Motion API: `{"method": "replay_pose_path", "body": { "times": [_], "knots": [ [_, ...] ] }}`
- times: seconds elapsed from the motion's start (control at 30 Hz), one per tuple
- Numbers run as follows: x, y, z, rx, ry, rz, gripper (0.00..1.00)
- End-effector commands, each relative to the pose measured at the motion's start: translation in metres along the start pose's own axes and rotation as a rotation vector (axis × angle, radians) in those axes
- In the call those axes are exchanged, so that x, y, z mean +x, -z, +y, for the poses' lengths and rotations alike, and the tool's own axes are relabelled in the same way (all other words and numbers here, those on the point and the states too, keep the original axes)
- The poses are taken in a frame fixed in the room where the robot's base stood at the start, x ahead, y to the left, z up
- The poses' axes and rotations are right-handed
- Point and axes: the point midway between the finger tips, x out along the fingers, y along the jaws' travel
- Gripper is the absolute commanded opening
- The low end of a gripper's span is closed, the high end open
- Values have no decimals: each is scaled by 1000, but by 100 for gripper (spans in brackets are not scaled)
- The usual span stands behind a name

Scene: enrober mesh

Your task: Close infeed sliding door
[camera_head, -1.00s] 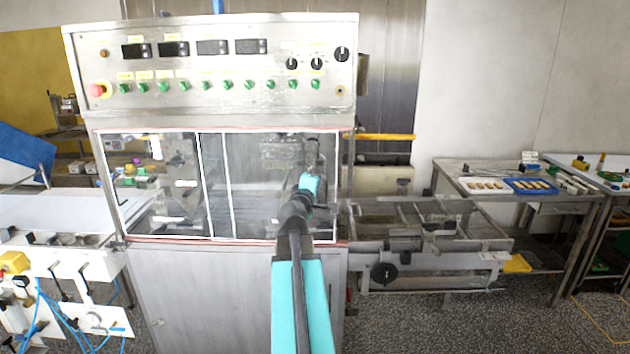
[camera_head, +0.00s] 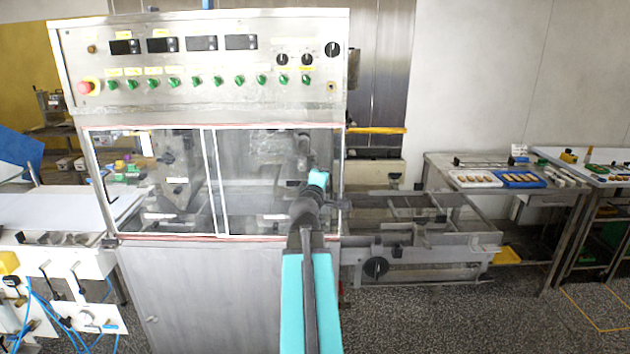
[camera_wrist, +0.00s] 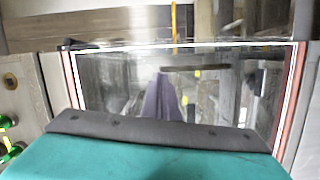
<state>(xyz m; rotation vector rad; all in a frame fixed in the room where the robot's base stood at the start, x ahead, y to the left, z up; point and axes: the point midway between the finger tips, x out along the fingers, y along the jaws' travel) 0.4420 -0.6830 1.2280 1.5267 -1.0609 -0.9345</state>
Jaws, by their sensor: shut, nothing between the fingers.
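The infeed sliding door (camera_head: 262,165) is the clear right pane with white edging on the machine front. Its left edge lies close to the edge of the left pane (camera_head: 160,175), and its right edge is close to the right side of the machine. It fills the middle of the wrist view (camera_wrist: 110,80), between reddish strips. My gripper (camera_head: 343,204) is shut and empty in front of the door's right edge, pointing right. In the wrist view, a tapered grey shape over the pane seems to be its fingers (camera_wrist: 160,76). Contact with the door is unclear.
The control panel (camera_head: 200,85) with green knobs sits above the panes. A conveyor frame (camera_head: 420,225) extends right of the machine, below a yellow bar (camera_head: 376,130). A table with trays (camera_head: 460,162) stands farther right.

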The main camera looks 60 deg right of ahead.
Motion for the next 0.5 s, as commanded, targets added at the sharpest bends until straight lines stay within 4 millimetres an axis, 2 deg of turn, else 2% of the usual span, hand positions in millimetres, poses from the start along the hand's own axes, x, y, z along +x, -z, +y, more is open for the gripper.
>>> {"method": "replay_pose_path", "body": {
  "times": [0.17, 0.37, 0.4, 0.5],
  "knots": [
    [-3, 5, -2, -1, 1, -7, 0],
    [-11, 28, -2, -1, -1, 1, 0],
    [-13, 33, -2, -2, -2, 3, 0],
    [-28, 30, -1, -1, -1, 1, 0]
  ]
}}
